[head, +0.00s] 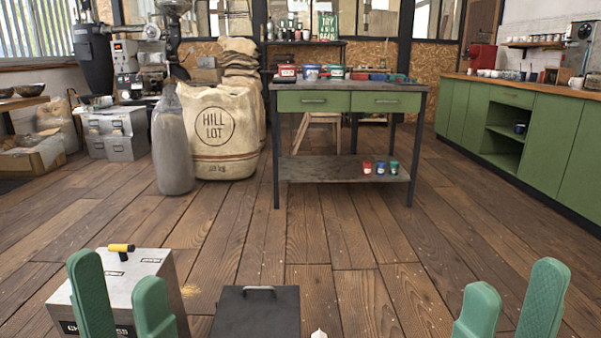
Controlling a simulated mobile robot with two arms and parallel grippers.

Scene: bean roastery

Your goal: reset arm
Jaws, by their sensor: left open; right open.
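My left gripper (121,297) is at the lower left of the head view, its two green fingers apart with nothing held between them. It shows in front of a grey metal box (146,268) with a yellow and black object (121,249) on top. My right gripper (511,302) is at the lower right, its green fingers also apart and empty, over the wooden floor. Both grippers point up in the picture, and the arms behind them are out of view.
A dark box with a handle (256,314) stands low between my grippers. Ahead is a table with green drawers (350,103) bearing several containers. A large sack (219,145) and a grey bottle-shaped object (171,150) stand left of it. Green cabinets (545,138) line the right. Floor between is clear.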

